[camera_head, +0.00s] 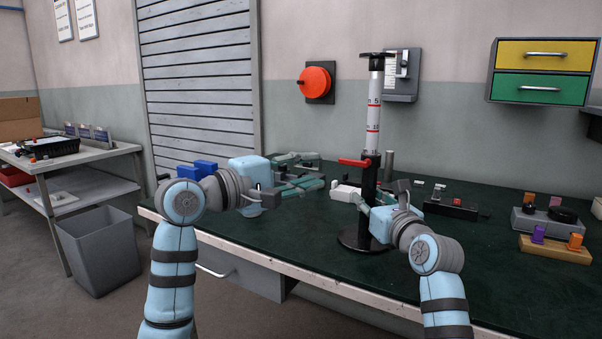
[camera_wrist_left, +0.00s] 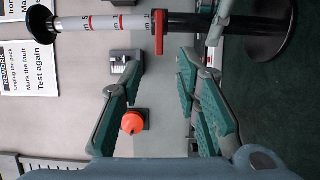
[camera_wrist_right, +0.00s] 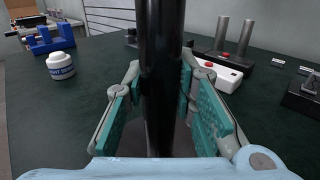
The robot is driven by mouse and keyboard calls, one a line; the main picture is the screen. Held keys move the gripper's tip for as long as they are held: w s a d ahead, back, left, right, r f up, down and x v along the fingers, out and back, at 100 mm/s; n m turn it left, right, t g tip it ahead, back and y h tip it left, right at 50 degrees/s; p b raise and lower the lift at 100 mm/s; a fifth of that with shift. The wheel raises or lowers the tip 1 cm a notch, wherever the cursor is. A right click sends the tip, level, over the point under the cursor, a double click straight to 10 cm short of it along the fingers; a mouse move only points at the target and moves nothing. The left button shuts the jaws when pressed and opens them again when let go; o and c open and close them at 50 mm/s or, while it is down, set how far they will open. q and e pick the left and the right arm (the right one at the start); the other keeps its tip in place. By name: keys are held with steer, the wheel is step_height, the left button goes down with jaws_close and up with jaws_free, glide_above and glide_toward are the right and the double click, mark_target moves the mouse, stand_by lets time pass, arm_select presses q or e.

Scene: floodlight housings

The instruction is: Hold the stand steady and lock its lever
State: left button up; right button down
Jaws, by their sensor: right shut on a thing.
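The stand has a black post (camera_head: 370,178) on a round black base (camera_head: 362,241), with a white inner tube (camera_head: 374,100) marked with red bands rising from it. The red lever (camera_head: 354,162) sits at the post's collar and points left in the head view; it also shows in the left wrist view (camera_wrist_left: 159,32). My right gripper (camera_head: 376,200) is shut on the black post below the lever; the right wrist view shows the post (camera_wrist_right: 160,85) between its fingers. My left gripper (camera_head: 318,172) is open and empty, left of the post and apart from the lever.
A white-and-red block (camera_wrist_right: 222,68) and a dark block with a red button (camera_head: 451,208) lie near the stand. Blocks with orange and purple pegs (camera_head: 555,248) stand at the right. A blue holder (camera_wrist_right: 50,40) and a white jar (camera_wrist_right: 61,66) are on the green bench.

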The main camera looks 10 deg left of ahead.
stand_by(0.3)
steer(key=c, duration=1.2)
jaws_free()
steer(key=shift+c, duration=0.2)
